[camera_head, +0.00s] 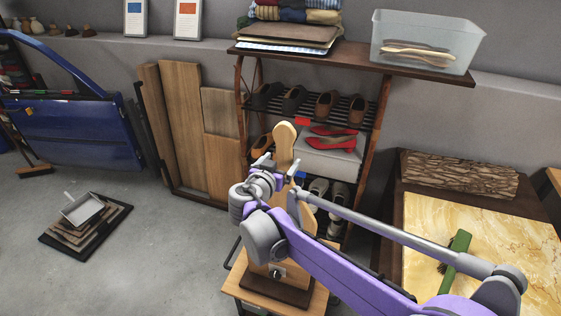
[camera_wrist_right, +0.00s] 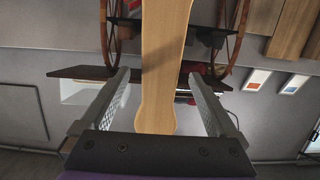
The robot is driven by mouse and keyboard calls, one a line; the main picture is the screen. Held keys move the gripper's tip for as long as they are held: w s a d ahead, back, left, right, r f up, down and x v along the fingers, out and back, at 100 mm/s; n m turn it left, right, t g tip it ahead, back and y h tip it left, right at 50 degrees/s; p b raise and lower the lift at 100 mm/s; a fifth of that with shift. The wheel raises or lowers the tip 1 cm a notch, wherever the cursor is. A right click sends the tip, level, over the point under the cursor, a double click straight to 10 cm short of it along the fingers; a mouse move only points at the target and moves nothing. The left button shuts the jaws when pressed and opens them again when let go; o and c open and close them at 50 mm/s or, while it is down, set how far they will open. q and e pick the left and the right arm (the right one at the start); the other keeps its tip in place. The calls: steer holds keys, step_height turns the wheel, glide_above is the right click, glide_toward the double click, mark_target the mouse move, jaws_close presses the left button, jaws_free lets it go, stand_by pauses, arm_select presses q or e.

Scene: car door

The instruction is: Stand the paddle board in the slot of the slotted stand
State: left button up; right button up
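The paddle board (camera_head: 285,142) is pale wood and upright, its rounded handle up, above the small wooden table. The slotted stand (camera_head: 290,293) looks like the dark brown base on that table. The board's lower part is at this base, but my arm partly covers it and I cannot tell whether it sits in the slot. My right gripper (camera_head: 279,171) is around the handle. In the right wrist view the board (camera_wrist_right: 163,70) runs between the fingers (camera_wrist_right: 163,100), with a gap on each side, so the gripper is open. My left gripper is out of view.
A shoe rack (camera_head: 372,150) with a clear bin (camera_head: 425,45) on its top shelf stands close behind. A marble-topped table (camera_head: 505,235) with a green brush (camera_head: 455,258) is at the right. Wood planks (camera_head: 182,125) lean on the wall. Floor at the left is partly clear.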

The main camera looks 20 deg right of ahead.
steer(key=shift+f, duration=0.1)
steer(key=v, duration=1)
steer(key=shift+s+a+r, duration=0.2)
steer(key=shift+s, duration=0.05)
steer(key=shift+d, duration=0.1)
steer(key=s+d+f+n+g+y+p, duration=0.1)
steer(key=s+d+f+n+g+y, duration=0.15)
steer(key=s+d+f, duration=0.35)
steer(key=s+d+f+n+g+y+p, duration=0.1)
steer(key=s+d+f+g, duration=0.25)
steer(key=s, duration=0.45)
steer(key=s+a+f+n+y, duration=0.1)
steer(key=s+f+y, duration=0.1)
steer(key=s, duration=0.3)
steer(key=s+a+f+n+g+y, duration=0.1)
steer(key=s+f+n+y, duration=0.1)
steer(key=s+f, duration=0.3)
steer(key=shift+s+a+y, duration=0.15)
steer(key=shift+s+y, duration=0.3)
steer(key=shift+s, duration=0.25)
